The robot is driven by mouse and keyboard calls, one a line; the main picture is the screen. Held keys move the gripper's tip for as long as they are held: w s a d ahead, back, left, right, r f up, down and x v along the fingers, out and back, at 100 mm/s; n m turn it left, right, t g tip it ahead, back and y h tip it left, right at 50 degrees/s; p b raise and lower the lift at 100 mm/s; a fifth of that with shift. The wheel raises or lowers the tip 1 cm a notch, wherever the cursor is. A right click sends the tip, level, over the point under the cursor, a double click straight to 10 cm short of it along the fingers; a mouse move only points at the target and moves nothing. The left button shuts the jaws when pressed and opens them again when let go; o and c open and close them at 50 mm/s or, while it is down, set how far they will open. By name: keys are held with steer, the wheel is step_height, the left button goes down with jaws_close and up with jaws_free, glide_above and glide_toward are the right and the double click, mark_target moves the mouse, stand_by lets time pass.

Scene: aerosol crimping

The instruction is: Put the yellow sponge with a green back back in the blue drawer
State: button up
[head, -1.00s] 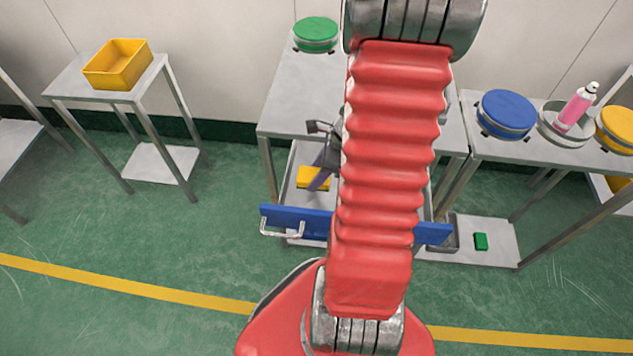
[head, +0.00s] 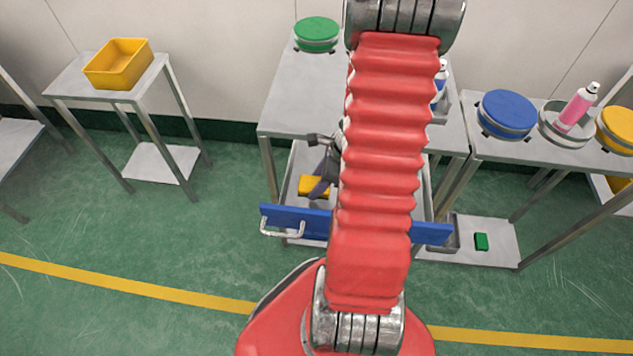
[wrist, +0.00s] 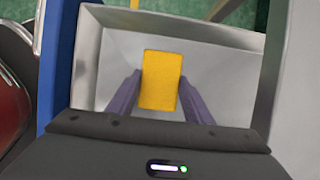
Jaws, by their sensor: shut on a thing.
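The yellow sponge (head: 311,185) is inside the open blue-fronted drawer (head: 295,222) under the middle table, toward its left side. In the wrist view the sponge (wrist: 161,80) sits between the two purple-grey fingers of my gripper (wrist: 162,73), with the fingertips at its two sides. My gripper (head: 322,178) is shut on the sponge, within the drawer walls. Only the yellow side shows; the green back is hidden. I cannot tell whether the sponge touches the drawer floor. My arm hides the middle of the drawer.
The table above the drawer holds a green round lid (head: 316,34) and a blue-and-white can (head: 440,80) partly behind my arm. A small green block (head: 481,241) lies on the low right shelf. A yellow bin (head: 118,66) stands on the left table. Floor in front is clear.

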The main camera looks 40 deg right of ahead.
steer(key=o, duration=1)
steer(key=v, duration=1.2)
steer(key=shift+s+r, duration=0.1)
